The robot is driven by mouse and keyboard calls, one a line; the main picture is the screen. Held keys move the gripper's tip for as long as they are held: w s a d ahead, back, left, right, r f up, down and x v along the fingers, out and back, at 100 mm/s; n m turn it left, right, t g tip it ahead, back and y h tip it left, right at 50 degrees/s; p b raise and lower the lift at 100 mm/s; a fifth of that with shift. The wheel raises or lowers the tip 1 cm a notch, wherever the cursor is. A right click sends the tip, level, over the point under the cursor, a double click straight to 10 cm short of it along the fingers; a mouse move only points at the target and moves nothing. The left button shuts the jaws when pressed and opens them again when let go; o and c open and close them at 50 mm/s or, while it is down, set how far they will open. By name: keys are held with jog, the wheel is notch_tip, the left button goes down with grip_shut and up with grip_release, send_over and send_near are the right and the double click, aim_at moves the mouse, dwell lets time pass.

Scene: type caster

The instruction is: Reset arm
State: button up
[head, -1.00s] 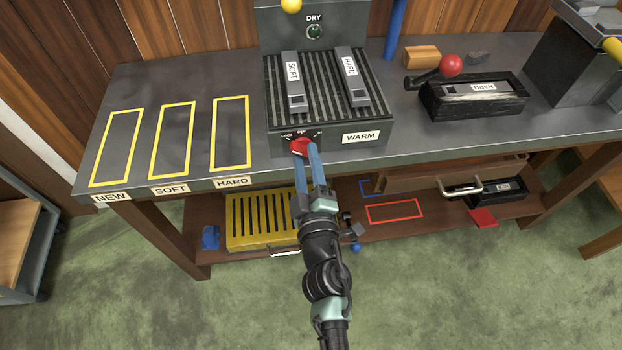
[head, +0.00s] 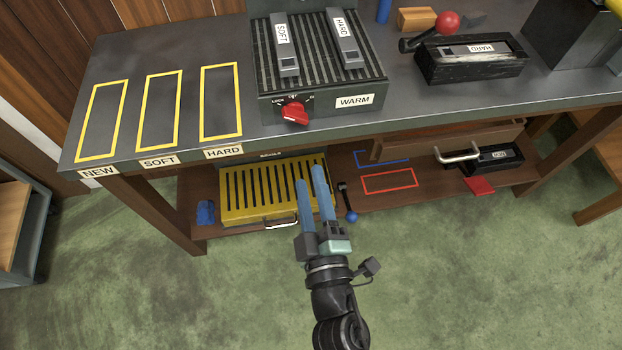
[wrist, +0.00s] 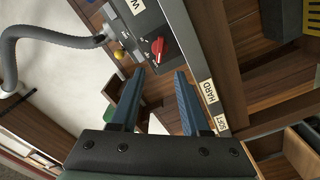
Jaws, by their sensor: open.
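My gripper (head: 312,187) is open and empty, with its two blue fingers apart. In the head view it is in front of the bench, below the red knob (head: 294,113) and over the yellow slotted box on the lower shelf. The wrist view also shows both fingers of my gripper (wrist: 158,80) spread with nothing between them. The red knob (wrist: 157,51) shows there just beyond the fingers, and the fingers are apart from it.
The bench top (head: 105,62) has yellow outlined spaces marked NEW, SOFT and HARD. A ribbed warmer (head: 315,67) holds two labelled sticks. A yellow slotted box (head: 235,212) is on the lower shelf. The green floor (head: 480,290) in front is clear.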

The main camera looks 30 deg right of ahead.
jog(key=shift+w, duration=0.1)
dwell(0.4)
jog(key=w+a+r+m+t+h, duration=0.1)
jog(key=w+r+m+t, duration=0.2)
jog(key=r, duration=1.1)
jog(key=w+a+r+m+t+h, duration=0.1)
jog(key=w+r+m+t, duration=0.35)
jog(key=r, duration=1.05)
jog(key=s+a+r+t+y, duration=0.15)
jog(key=a+r, duration=0.25)
jog(key=r, duration=0.4)
jog(key=s+a+r+y, duration=0.3)
jog(key=r, duration=0.5)
jog(key=s+a+r+t+y, duration=0.1)
jog(key=s+a+r+y, duration=0.2)
jog(key=r, duration=0.6)
notch_tip(320, 180, up, 17)
jog(key=a+p, duration=0.1)
jog(key=p, duration=1.6)
jog(key=shift+w+p, duration=0.3)
jog(key=shift+w, duration=0.1)
jog(key=shift+m+h, duration=0.25)
